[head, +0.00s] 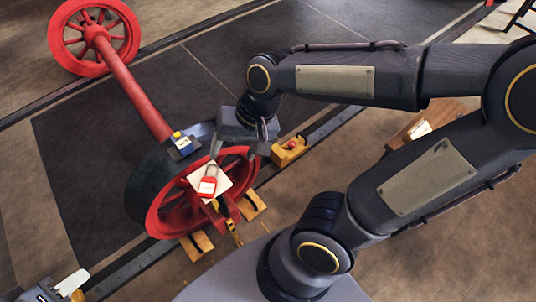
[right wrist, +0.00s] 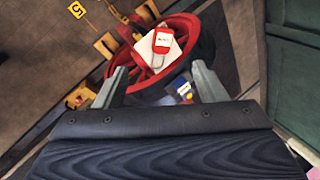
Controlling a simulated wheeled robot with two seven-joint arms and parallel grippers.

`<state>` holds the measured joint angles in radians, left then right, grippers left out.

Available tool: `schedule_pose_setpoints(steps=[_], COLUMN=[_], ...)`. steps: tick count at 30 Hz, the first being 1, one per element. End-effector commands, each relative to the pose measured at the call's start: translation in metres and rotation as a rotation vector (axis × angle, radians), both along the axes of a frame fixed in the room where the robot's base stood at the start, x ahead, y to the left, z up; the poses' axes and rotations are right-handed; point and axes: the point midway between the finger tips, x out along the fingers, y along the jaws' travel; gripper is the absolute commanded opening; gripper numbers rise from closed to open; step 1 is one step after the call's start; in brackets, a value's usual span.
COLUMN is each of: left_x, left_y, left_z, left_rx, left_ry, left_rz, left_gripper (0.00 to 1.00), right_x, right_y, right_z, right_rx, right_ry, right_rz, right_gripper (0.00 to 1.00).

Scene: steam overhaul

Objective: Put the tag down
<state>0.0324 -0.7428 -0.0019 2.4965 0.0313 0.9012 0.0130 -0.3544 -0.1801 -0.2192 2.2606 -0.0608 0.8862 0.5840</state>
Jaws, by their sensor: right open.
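A red padlock-shaped tag (head: 208,186) with a white label and a grey loop lies on a white square plate (head: 222,168) at the near red wheel (head: 160,212). The tag also shows in the right wrist view (right wrist: 162,42), upper middle, with the white plate (right wrist: 172,55) under it. My right gripper (head: 240,148) is above and just beyond the plate, its fingers apart. In the right wrist view the fingers (right wrist: 158,70) stand on either side of the plate and nothing is held between them.
A blue block (head: 183,148) with a yellow top sits beside the plate. Yellow chocks (head: 290,150) stand by the rail near the wheel. A red axle (head: 135,88) runs to the far wheel (head: 72,38). A wooden box (head: 405,130) lies right. The dark floor panel is clear.

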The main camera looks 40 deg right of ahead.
Motion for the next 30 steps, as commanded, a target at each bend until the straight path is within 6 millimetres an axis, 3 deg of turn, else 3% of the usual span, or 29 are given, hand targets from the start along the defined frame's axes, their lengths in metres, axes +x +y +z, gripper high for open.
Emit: schedule_pose_setpoints(steps=[3,10,23,26,30], left_x=[0.000,0.000,0.000,0.000,0.000], left_y=[0.000,0.000,0.000,0.000,0.000], left_z=[0.000,0.000,0.001,0.012,0.046], left_rx=[0.000,0.000,0.000,0.000,0.000], left_ry=[0.000,0.000,0.000,0.000,0.000], left_rz=[0.000,0.000,0.000,0.000,0.000], left_gripper=[0.36,0.36,0.36,0.36,0.36], right_x=[-0.031,-0.067,-0.072,-0.072,-0.072], right_y=[-0.021,-0.035,-0.036,-0.036,-0.036], right_z=[0.016,0.023,0.024,0.034,0.069], right_rx=[0.008,-0.088,-0.120,-0.120,-0.120], right_ry=[-0.170,-0.376,-0.413,-0.413,-0.413], right_rz=[0.069,0.176,0.205,0.204,0.204], right_gripper=[0.65,0.65,0.65,0.65,0.65])
